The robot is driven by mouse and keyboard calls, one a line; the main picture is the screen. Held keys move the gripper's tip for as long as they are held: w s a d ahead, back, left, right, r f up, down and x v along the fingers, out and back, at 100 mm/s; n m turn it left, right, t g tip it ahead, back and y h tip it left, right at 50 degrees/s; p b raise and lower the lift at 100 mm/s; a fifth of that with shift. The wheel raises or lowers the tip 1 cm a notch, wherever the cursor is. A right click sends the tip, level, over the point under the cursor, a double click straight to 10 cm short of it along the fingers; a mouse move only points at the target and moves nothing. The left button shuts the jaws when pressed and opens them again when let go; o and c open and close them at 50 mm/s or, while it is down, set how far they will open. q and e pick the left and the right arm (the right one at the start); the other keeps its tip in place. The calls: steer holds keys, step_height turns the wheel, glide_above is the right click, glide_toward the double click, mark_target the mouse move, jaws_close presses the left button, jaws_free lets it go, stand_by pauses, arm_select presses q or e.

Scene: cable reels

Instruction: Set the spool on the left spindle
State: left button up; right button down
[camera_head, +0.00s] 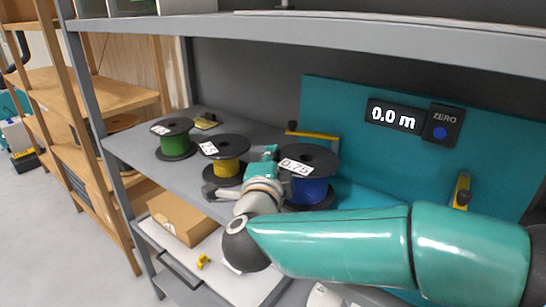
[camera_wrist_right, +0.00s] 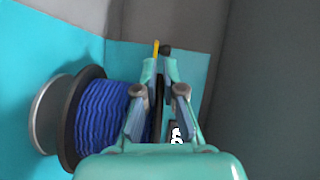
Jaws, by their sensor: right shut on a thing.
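The blue spool (camera_head: 310,190) has black flanges and a white label marked 0.75. It stands roughly upright over the teal base in the head view. My right gripper (camera_head: 268,160) reaches it from the left side. In the right wrist view the gripper (camera_wrist_right: 160,85) is shut on the rim of the spool's upper flange, with the blue winding (camera_wrist_right: 105,115) beside the fingers. A pale round disc (camera_wrist_right: 45,115) shows beyond the lower flange. Whether the spool rests on it I cannot tell. No spindle shows clearly. My left gripper is out of view.
A green spool (camera_head: 175,140) and a yellow spool (camera_head: 227,165) stand on the grey shelf to the left. A teal back panel (camera_head: 340,105) carries a 0.0 m display (camera_head: 394,116) and a ZERO button (camera_head: 440,130). A shelf board (camera_head: 400,35) hangs above. A cardboard box (camera_head: 182,218) sits below.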

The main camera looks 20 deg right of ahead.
steer(key=shift+f+b, duration=1.2)
steer(key=c, duration=0.6)
jaws_free()
steer(key=shift+f, duration=0.15)
steer(key=shift+s, duration=0.1)
steer(key=shift+s, duration=0.15)
